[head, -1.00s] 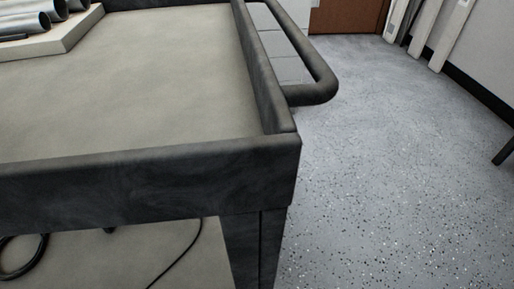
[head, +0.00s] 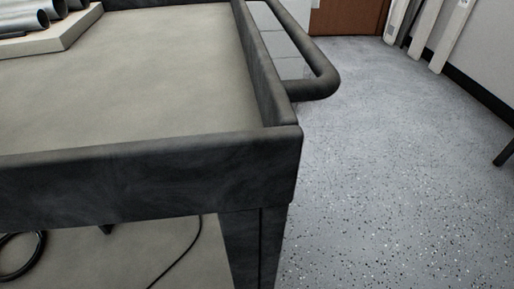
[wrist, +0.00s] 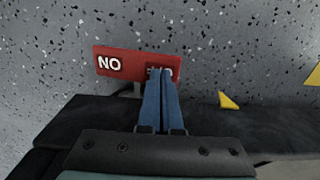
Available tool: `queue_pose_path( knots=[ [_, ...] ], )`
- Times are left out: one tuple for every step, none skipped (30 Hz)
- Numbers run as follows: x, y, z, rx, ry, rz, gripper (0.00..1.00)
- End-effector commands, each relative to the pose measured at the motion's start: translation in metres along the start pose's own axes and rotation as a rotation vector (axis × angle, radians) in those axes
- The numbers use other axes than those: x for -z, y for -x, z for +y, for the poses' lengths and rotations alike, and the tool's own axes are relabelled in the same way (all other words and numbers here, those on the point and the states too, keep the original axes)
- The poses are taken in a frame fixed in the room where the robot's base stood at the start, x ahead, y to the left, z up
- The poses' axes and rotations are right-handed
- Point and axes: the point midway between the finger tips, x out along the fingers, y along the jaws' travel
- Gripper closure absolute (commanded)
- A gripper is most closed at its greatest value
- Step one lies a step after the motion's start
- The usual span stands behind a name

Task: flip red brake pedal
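The red brake pedal (wrist: 108,63) shows in the wrist view as a flat red plate with the white letters "NO". It sticks out over the floor past the dark cart edge, on a pale bracket. My gripper (wrist: 161,73) has two blue fingers side by side, closed together with nothing visible between them. The fingertips overlap the right half of the pedal and hide the lettering there. I cannot tell whether they touch it. Neither pedal nor gripper shows in the head view.
A dark-framed cart (head: 140,180) with a beige top fills the left of the head view. Its black handle (head: 318,84) juts out at the far right corner. Metal pipes (head: 38,16) lie on a board at the back left. Speckled floor (head: 400,180) is clear to the right.

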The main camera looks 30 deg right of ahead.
Motion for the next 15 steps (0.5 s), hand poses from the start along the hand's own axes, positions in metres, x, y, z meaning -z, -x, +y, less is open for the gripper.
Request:
queue_pose_path(
  knots=[
    [0.0, -0.0019, 0.0004, -0.001, 0.0, 0.001, 1.0],
    [0.0, -0.0024, 0.0005, -0.001, 0.0, 0.001, 1.0],
    [0.0, -0.0031, 0.0006, -0.001, -0.001, 0.001, 1.0],
    [0.0, -0.0036, 0.0006, -0.001, -0.001, 0.001, 1.0],
    [0.0, -0.0041, 0.0007, -0.001, -0.001, 0.0, 1.0],
    [0.0, -0.0047, 0.0008, -0.002, -0.001, 0.001, 1.0],
    [0.0, -0.0052, 0.0008, -0.002, -0.001, 0.0, 1.0],
    [-0.0001, -0.0057, 0.0009, -0.002, -0.001, 0.0, 1.0],
    [-0.0001, -0.0063, 0.001, -0.002, -0.001, 0.0, 1.0],
    [-0.0001, -0.0068, 0.0011, -0.002, -0.001, 0.0, 1.0],
    [-0.0001, -0.0072, 0.0012, -0.002, -0.001, 0.0, 1.0],
    [-0.0001, -0.0078, 0.0013, -0.003, -0.001, 0.0, 1.0],
    [-0.0001, -0.0083, 0.0013, -0.003, -0.001, 0.0, 1.0],
    [-0.0001, -0.0088, 0.0014, -0.003, -0.001, 0.0, 1.0],
    [-0.0002, -0.0094, 0.0015, -0.003, -0.002, 0.0, 1.0]
  ],
)
